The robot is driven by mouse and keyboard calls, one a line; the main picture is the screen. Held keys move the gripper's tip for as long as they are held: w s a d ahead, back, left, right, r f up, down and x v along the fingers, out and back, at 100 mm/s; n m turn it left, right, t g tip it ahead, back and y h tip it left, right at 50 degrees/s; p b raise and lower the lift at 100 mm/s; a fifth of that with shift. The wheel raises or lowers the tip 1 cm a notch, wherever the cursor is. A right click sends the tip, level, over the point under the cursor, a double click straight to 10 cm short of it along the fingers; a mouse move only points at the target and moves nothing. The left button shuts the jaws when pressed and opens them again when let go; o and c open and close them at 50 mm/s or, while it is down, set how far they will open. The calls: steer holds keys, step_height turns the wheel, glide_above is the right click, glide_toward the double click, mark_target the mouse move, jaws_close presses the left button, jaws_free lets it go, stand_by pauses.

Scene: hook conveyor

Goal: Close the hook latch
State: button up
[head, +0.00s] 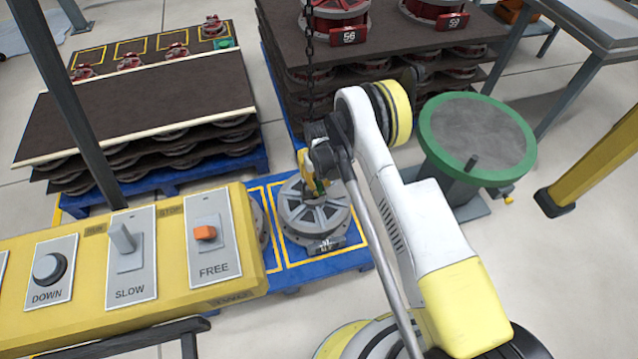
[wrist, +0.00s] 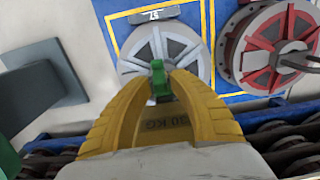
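My gripper (head: 318,188) is low over a grey spoked reel (head: 312,208) in the head view, below a hanging chain (head: 309,60). In the wrist view my gripper (wrist: 161,74) has two ridged yellow fingers that curve in towards each other. A small green piece (wrist: 158,82), which looks like the hook latch, is between the fingertips. It fills most of the gap, but whether the fingers press on it I cannot tell. A yellow part marked "30 KG" (wrist: 166,124) lies between the fingers, probably the hook body. The hook's mouth is hidden.
A yellow control panel (head: 130,255) with DOWN, SLOW and FREE switches is at the front left. Stacked brown pallets (head: 140,95) stand behind it. A round green-rimmed table (head: 478,135) is close on the right. A red reel (wrist: 278,45) shows in the wrist view.

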jaws_close()
steer(key=shift+s+d+f+t+y, duration=0.1)
steer(key=shift+s+f+t+y, duration=0.15)
steer(key=shift+t, duration=0.5)
steer(key=shift+s+d+f+t+y, duration=0.15)
steer(key=shift+s+f+t, duration=0.15)
steer(key=shift+t, duration=0.45)
steer(key=shift+a, duration=0.1)
steer(key=o, duration=0.5)
jaws_free()
